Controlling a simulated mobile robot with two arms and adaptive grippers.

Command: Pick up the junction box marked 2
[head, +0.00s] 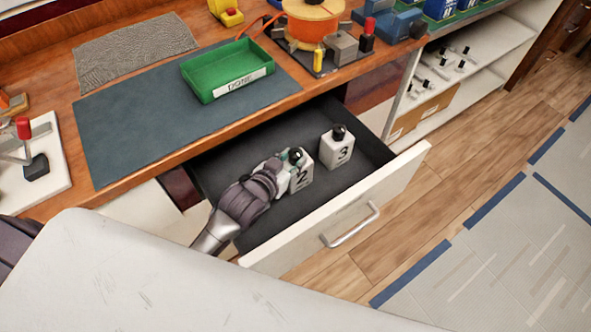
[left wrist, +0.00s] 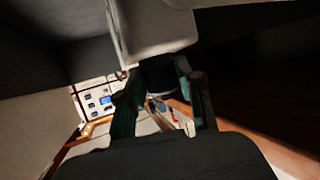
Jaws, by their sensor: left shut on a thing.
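The junction box marked 2 (head: 302,178) is a white block with a black knob on top, standing in the open drawer in the head view. My left gripper (head: 294,157) reaches into the drawer from the left and is shut on the box's black knob. In the left wrist view, the teal fingers (left wrist: 158,95) close around the dark knob (left wrist: 158,77), and the pale box (left wrist: 150,28) fills the top middle. Part of the box's left side is hidden by the gripper. My right gripper is not in view.
A junction box marked 3 (head: 336,148) stands close by on the right in the drawer (head: 360,208). A green tray (head: 228,72) sits on the mat on the workbench above. The drawer's right and front floor is bare.

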